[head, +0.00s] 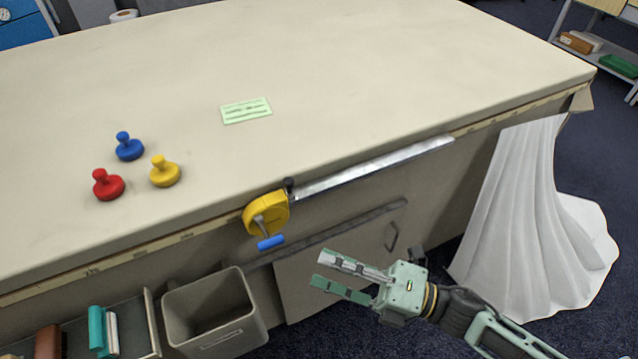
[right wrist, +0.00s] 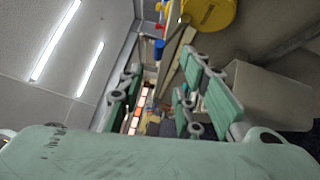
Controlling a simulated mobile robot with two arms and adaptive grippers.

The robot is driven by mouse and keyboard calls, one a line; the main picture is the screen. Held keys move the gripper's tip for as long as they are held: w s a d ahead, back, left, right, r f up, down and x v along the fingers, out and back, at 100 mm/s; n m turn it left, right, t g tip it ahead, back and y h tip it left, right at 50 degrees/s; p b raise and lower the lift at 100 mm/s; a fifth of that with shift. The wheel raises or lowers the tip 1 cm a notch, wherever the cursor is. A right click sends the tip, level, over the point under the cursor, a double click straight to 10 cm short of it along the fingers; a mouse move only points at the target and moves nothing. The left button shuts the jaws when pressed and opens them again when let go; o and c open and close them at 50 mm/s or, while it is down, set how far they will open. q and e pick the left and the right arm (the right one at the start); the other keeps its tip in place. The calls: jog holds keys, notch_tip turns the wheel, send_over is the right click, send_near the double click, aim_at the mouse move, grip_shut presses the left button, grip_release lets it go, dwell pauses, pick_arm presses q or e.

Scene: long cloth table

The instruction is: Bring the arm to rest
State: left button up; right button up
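My right gripper (head: 320,270) is in front of the table's long side, below the tabletop edge. Its two green fingers point left and are apart, with nothing between them. In the right wrist view the fingers (right wrist: 158,85) also stand apart and empty. The long table (head: 330,90) has a pale top. My left gripper is not in view.
A yellow clamp-like device (head: 266,212) with a blue handle and a metal strip (head: 375,168) sits along the table edge, above and left of my gripper. A grey bin (head: 213,310) stands lower left. White cloth (head: 530,220) hangs at right. Red, blue and yellow knobs (head: 108,186) stand on top.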

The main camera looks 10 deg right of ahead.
jog(key=w+d+f+m+t+h, duration=0.45)
jog(key=w+f+m, duration=0.2)
jog(key=f, duration=0.25)
jog(key=s+d+f+m+g+h, duration=0.1)
jog(key=d+f+m+h, duration=0.25)
jog(key=f, duration=0.45)
jog(key=s+d+f+m+h+p, duration=0.1)
jog(key=d+f+m+h, duration=0.3)
jog(key=f, duration=0.3)
jog(key=s+d+f+m+g+h, duration=0.1)
jog(key=d+f+m+h, duration=0.1)
jog(key=d+f+m, duration=0.45)
jog(key=s+f+m+g+h+p, duration=0.1)
jog(key=s+f+m+g+h, duration=0.25)
jog(key=s+f, duration=1.05)
jog(key=s+a+f+m+g, duration=0.1)
jog(key=s+f+m+g, duration=0.2)
jog(key=s, duration=0.6)
jog(key=s+a+f+m+g, duration=0.1)
jog(key=s+f+m+g, duration=0.2)
jog(key=s, duration=0.7)
notch_tip(320, 180, down, 2)
jog(key=shift+a+f+g, duration=0.1)
jog(key=shift+a+g, duration=0.15)
jog(key=shift+g, duration=0.05)
